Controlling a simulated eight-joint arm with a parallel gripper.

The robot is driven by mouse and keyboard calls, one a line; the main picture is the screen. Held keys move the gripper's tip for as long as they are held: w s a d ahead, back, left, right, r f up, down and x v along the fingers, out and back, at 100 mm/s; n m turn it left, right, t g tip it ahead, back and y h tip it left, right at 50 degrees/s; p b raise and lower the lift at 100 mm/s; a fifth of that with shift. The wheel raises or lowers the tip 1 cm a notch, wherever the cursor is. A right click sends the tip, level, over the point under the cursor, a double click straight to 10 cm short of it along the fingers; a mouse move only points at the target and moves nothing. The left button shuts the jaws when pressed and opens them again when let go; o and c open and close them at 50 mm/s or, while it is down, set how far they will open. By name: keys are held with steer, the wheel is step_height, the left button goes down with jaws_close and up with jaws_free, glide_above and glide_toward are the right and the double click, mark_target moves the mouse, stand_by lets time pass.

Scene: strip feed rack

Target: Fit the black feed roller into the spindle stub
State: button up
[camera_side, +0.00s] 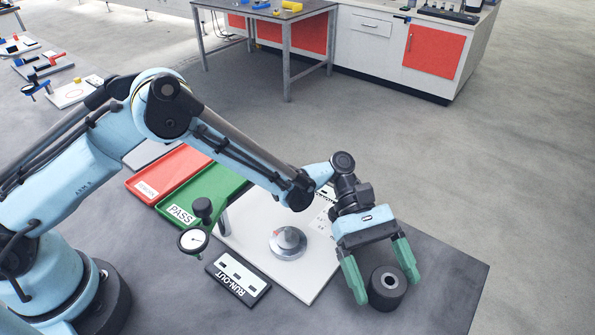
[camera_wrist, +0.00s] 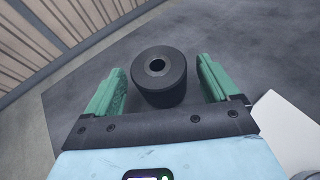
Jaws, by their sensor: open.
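The black feed roller (camera_side: 387,290) stands upright on the dark table near its front right, with a bore in its top. My gripper (camera_side: 384,284) is open, with one green finger on each side of the roller. In the wrist view the roller (camera_wrist: 158,80) sits between the fingertips of my gripper (camera_wrist: 158,77), with a gap on both sides. The silver spindle stub (camera_side: 288,242) stands on the white plate (camera_side: 300,283), left of the roller in the side view. The stub does not show in the wrist view.
A dial gauge (camera_side: 193,239) on a stand and a RUN-OUT sign (camera_side: 238,279) are left of the stub. A green PASS tray (camera_side: 222,183) and a red tray (camera_side: 160,168) lie behind. The table (camera_side: 450,275) right of the roller is clear.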

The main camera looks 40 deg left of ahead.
steer(key=shift+v, duration=1.05)
steer(key=w+a+r+m+t+y, duration=0.2)
steer(key=a+r+t, duration=0.4)
steer(key=r, duration=0.5)
steer(key=s+a+m+t+y, duration=0.2)
steer(key=a+m+t+y, duration=0.1)
steer(key=a, duration=0.6)
steer(key=s+a+m+t+y, duration=0.2)
steer(key=s+a+m+y, duration=0.1)
steer(key=a, duration=0.6)
steer(key=s+a+r+m+t+y, duration=0.1)
steer(key=s+a+m+t+y, duration=0.2)
steer(key=a, duration=0.6)
steer(key=shift+t, duration=0.3)
steer(key=shift+s+a, duration=0.1)
steer(key=shift+s, duration=0.05)
